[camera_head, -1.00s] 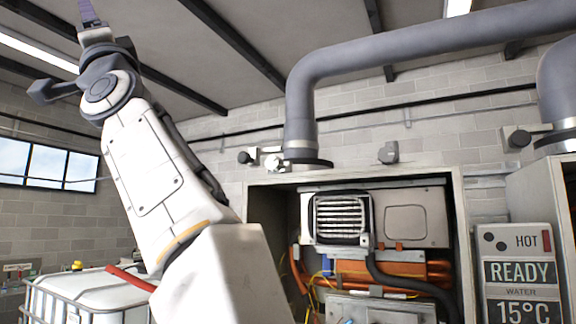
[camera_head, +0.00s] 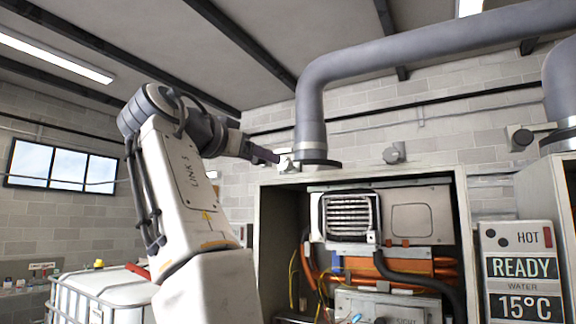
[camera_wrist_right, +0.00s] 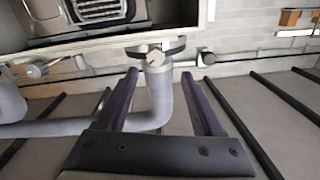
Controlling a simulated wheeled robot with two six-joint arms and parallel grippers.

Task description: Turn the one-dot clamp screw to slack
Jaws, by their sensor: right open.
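The grey flue pipe (camera_head: 309,118) rises from the top of the heater cabinet. A clamp (camera_head: 285,160) with a pale screw head sits at its base, partly hidden behind my purple fingers. In the right wrist view, the picture is upside down and the clamp screw (camera_wrist_right: 155,58) shows in front of the pipe. My right gripper (camera_head: 268,156) points right toward it. Its two purple fingers (camera_wrist_right: 160,76) are open and empty, with the screw between and beyond their tips. I cannot tell whether they touch it. No dot marks are legible. My left gripper is not in view.
The open cabinet holds a heater unit (camera_head: 349,216) with orange pipes and hoses. A grey knob (camera_head: 395,153) sits on the wall to the right. A READY / 15°C panel (camera_head: 522,272) stands at right. A white caged tank (camera_head: 100,290) is at lower left.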

